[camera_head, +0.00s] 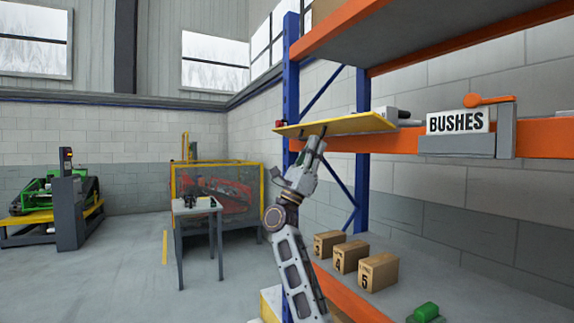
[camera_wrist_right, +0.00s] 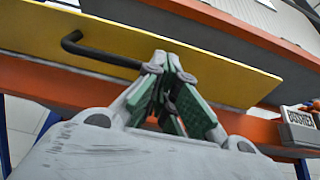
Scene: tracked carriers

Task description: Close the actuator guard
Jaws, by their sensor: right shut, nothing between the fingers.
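The guard appears to be the yellow flat panel (camera_head: 352,123), which sticks out, slightly tilted, from the upper shelf beam in the head view. In the right wrist view the yellow panel (camera_wrist_right: 225,82) fills the upper part, with a bent black handle (camera_wrist_right: 95,52) on its underside. My right gripper (camera_head: 317,139) is just below the panel. In the wrist view its fingertips (camera_wrist_right: 173,62) are together, with nothing seen between them, close to the right end of the handle. Whether they touch the handle or panel I cannot tell. My left gripper is not in view.
An orange lever (camera_head: 488,100) sits above a BUSHES sign (camera_head: 457,121) on the orange shelf beam (camera_head: 540,138). Numbered cardboard boxes (camera_head: 379,272) and a green object (camera_head: 427,311) are on the lower shelf.

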